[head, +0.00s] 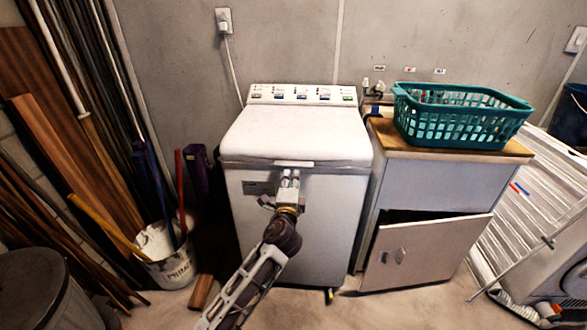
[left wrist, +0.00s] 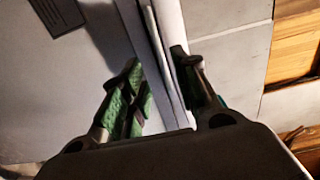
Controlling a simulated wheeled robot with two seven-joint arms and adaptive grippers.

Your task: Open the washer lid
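The white top-loading washer (head: 292,215) stands against the back wall, with its control panel along the rear. Its lid (head: 300,133) lies flat and closed, with a small lip (head: 293,163) at the middle of the front edge. My left gripper (head: 290,176) is at the washer's front, just below that lip. In the left wrist view my left gripper (left wrist: 156,58) has its green-padded fingers apart, with a pale strip of the washer's edge (left wrist: 166,50) running between them. I cannot tell whether either finger touches it. My right gripper is not in view.
A cabinet (head: 425,185) with a tilted front door (head: 425,253) stands to the right, bearing a teal laundry basket (head: 460,117). A white bucket (head: 165,255) with tools and leaning planks crowd the left.

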